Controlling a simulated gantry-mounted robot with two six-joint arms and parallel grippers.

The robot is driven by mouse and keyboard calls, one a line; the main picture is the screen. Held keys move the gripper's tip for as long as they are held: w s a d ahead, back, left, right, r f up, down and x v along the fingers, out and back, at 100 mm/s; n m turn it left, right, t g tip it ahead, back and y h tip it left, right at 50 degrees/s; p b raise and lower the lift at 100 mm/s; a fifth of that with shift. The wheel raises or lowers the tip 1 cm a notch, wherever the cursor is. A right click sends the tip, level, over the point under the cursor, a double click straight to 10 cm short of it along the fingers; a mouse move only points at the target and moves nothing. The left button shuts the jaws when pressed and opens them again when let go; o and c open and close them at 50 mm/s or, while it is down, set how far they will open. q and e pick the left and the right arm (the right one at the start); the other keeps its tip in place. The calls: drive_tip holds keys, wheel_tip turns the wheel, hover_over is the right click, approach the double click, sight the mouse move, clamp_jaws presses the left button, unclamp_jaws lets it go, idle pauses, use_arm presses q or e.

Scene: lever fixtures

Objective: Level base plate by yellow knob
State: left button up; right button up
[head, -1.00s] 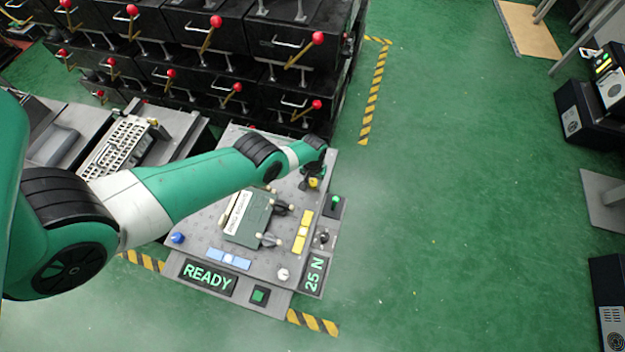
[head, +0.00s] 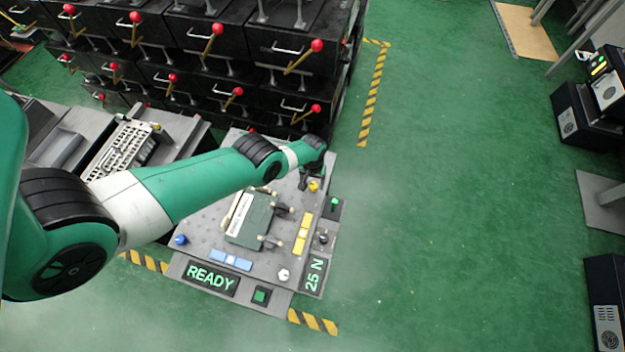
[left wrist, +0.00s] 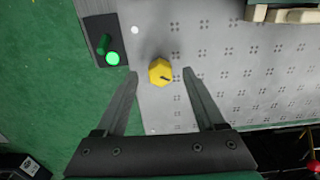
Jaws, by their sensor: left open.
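The grey base plate (head: 205,245) lies on a stand, with a blue knob (head: 181,239), a white knob (head: 283,275) and a yellow knob (head: 313,186) near its corners. In the left wrist view the yellow knob (left wrist: 160,71) is faceted with a dark mark on top. My left gripper (left wrist: 161,72) is open, its two fingers on either side of the yellow knob in the picture. I cannot tell its height above the knob. In the head view my left wrist is over the plate's far right corner. My right gripper is not in view.
A green box with clamps (head: 248,218) sits mid-plate. Blue (head: 230,260) and yellow (head: 301,238) level-like bars lie along two edges. Displays read READY (head: 210,277) and 25 N (head: 314,275). Black drawers with red-knobbed levers (head: 290,80) stand behind.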

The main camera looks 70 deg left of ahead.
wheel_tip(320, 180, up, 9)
drive_tip(key=p, duration=0.7)
drive_tip(key=shift+p, duration=0.3)
